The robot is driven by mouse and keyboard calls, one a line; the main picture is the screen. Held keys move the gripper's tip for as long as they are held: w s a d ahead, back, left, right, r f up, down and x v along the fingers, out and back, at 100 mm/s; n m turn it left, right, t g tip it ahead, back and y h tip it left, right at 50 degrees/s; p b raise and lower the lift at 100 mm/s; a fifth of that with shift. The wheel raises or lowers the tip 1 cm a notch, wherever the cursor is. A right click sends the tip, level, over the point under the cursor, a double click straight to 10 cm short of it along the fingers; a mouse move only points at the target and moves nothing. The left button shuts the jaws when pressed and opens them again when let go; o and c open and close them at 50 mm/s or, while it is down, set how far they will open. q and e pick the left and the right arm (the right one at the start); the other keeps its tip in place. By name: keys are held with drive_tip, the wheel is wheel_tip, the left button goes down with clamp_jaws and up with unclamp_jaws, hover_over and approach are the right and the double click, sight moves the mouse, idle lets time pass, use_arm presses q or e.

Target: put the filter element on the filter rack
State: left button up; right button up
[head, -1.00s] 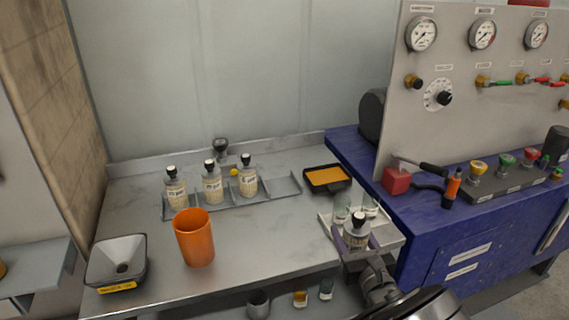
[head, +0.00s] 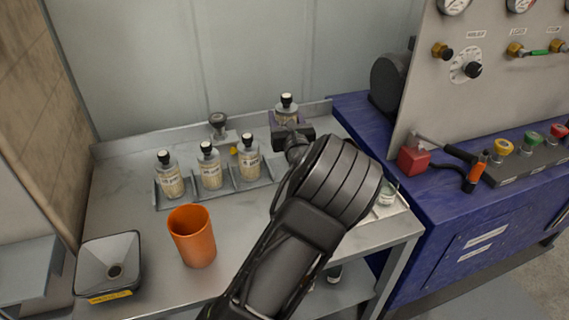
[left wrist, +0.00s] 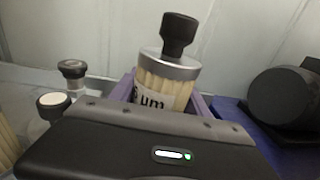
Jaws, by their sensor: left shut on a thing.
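The filter element (head: 287,106), a pleated cream cylinder with a grey cap, black knob and white label, is in my left gripper (head: 286,118). It is held upright near the back of the table, right of the rack. In the left wrist view the filter element (left wrist: 167,75) sits between the purple fingers, leaning slightly. The filter rack (head: 248,184), a grey tray, holds several similar elements (head: 210,168) in its left and middle parts. My arm hides the rack's right end. My right gripper is not in view.
An orange cup (head: 192,237) and a grey funnel-like dish (head: 108,266) stand at the front left. A dark-knobbed fitting (head: 218,125) is behind the rack. The blue bench (head: 440,210) with a red block (head: 413,160) borders the right. My arm covers the table's right part.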

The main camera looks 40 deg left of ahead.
use_arm(q)
drive_tip(key=shift+s+d+r, duration=0.1)
drive_tip(key=shift+r, duration=0.05)
hover_over(285, 161)
drive_tip(key=shift+s+f, duration=0.1)
drive_tip(key=shift+f, duration=3.05)
drive_tip(key=shift+f+p, duration=0.35)
drive_tip(key=shift+f, duration=1.55)
drive_tip(key=shift+f, duration=0.1)
drive_tip(key=o, duration=1.6)
